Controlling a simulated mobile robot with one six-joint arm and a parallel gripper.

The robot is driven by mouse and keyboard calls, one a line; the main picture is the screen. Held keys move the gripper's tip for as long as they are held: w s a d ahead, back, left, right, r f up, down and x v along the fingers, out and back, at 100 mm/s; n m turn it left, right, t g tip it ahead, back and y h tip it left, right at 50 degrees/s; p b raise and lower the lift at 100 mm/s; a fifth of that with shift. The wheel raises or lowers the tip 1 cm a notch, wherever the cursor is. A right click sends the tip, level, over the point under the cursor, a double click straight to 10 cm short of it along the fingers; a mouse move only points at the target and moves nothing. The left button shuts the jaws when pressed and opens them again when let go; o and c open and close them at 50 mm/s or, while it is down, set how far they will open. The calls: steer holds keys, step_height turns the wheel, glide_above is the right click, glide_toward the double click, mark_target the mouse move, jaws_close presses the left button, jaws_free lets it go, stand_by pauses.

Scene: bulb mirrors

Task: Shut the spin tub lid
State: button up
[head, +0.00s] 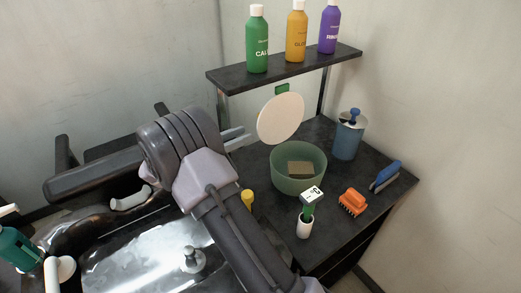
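The green translucent tub (298,180) stands on the dark counter, with a tan block (300,169) inside. A round cream lid (281,118) stands raised and tilted above its back left rim, leaving the tub's mouth uncovered. A small green piece (282,89) shows behind the lid's top edge; whether it joins the lid I cannot tell. My gripper (242,138) is left of the lid, its two pale fingers pointing right toward it with a gap between them. It looks open and empty. Whether a fingertip touches the lid is unclear.
A dark shelf (285,69) with green, orange and purple bottles stands above the tub. A blue canister (348,138), an orange brush (352,202), a blue-handled brush (385,175) and a white-and-green tool (306,213) surround it. A shiny basin (140,262) lies at lower left.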

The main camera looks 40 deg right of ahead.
steer(key=d+b, duration=0.1)
steer(key=d, duration=0.4)
steer(key=shift+s+r, duration=0.1)
steer(key=shift+s, duration=0.05)
jaws_close()
stand_by(0.4)
